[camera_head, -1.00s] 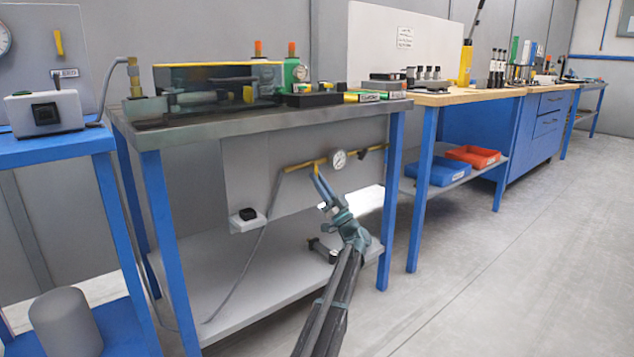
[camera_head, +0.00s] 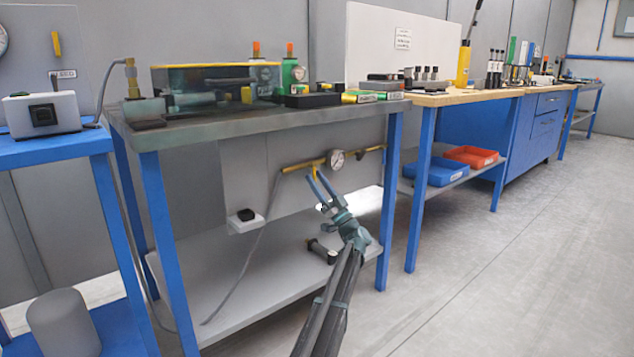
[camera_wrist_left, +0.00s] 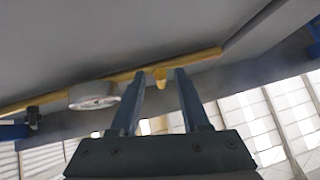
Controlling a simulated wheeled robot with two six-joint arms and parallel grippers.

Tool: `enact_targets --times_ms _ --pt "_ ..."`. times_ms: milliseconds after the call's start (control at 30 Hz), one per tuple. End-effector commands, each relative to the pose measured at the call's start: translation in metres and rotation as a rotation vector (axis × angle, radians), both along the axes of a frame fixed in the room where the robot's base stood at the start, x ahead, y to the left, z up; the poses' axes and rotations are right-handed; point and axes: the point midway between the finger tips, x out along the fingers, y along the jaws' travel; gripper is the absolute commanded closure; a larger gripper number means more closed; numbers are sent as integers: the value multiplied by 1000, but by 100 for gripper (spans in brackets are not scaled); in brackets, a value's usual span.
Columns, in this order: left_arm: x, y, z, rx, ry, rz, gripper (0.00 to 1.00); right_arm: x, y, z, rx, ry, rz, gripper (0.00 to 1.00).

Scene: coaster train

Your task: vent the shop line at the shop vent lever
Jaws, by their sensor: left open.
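A brass pipe (camera_head: 305,165) with a round white gauge (camera_head: 336,159) runs under the grey bench top. A small yellow lever (camera_head: 315,173) hangs from the pipe; I cannot read any label on it. My left gripper (camera_head: 315,179) is open just below the pipe, its fingers pointing up at it. My right gripper is out of view.
The bench's blue leg (camera_head: 391,200) stands right of my arm. A grey lower shelf (camera_head: 230,285) lies under the pipe, with a dark cylinder (camera_head: 321,251) on it. A hose (camera_head: 262,240) hangs down at the left. Another yellow lever (camera_head: 57,44) is on the far-left panel.

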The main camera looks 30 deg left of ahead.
Motion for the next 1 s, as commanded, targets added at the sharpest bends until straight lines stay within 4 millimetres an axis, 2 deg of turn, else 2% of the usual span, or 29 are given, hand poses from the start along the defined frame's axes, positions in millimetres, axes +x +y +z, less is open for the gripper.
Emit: enact_targets --times_ms 133,233,500,700,800,1000 --pt "-1 -3 -4 -1 0 0 54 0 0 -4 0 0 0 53" --pt "-2 -13 -12 -2 1 -2 54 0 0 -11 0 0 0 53" --pt "-13 -69 -8 -2 0 -4 54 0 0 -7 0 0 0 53" --pt "-20 -103 -8 -2 0 -2 54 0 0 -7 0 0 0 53" --pt "-21 -115 -8 -2 0 -1 54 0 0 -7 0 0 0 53" --pt "-23 -126 -8 -2 0 0 54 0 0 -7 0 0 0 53"
